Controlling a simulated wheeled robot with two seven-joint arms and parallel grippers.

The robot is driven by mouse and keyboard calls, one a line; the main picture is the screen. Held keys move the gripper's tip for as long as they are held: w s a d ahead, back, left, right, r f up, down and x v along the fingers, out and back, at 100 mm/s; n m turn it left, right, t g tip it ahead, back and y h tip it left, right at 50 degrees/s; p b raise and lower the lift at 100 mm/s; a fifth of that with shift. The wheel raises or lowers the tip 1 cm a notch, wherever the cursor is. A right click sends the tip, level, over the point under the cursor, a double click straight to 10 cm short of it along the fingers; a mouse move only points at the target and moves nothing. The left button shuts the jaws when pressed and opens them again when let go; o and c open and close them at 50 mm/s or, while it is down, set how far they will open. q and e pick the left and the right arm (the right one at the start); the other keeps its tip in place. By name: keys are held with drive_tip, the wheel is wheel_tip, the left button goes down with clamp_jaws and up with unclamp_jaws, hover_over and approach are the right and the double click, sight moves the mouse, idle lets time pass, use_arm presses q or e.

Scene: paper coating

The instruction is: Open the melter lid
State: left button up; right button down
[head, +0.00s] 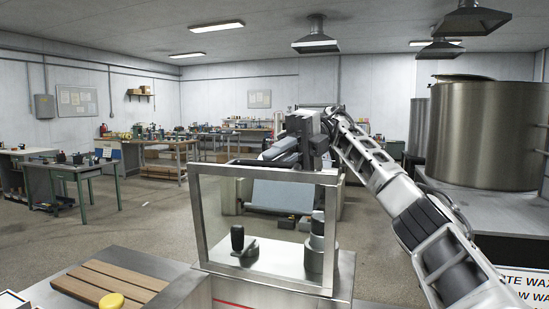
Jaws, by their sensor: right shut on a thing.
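The melter lid (265,174) appears to be the metal-framed clear pane standing steeply upright in front of me in the head view. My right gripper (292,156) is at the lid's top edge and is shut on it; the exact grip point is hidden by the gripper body. A black knob (237,240) and a grey stepped cylinder (316,250) show through or beside the frame, above a bright metal surface. My left gripper is not in view.
A slatted wooden board (110,285) with a yellow round piece (110,301) lies at the lower left. A large steel tank (487,135) stands at the right on a metal bench. Workbenches (165,142) stand farther back, with open floor before them.

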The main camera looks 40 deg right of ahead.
drive_tip(key=c, duration=1.5)
unclamp_jaws()
drive_tip(key=shift+o, duration=0.2)
use_arm(q)
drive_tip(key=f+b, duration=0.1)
drive_tip(key=b, duration=0.3)
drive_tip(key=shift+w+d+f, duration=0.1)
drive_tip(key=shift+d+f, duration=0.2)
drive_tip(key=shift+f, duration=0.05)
use_arm(e)
drive_tip(key=s+a+r, duration=0.9)
drive_tip(key=s+r, duration=0.1)
drive_tip(key=r, duration=0.3)
drive_tip(key=shift+s+a, duration=0.2)
drive_tip(key=shift+s, duration=0.05)
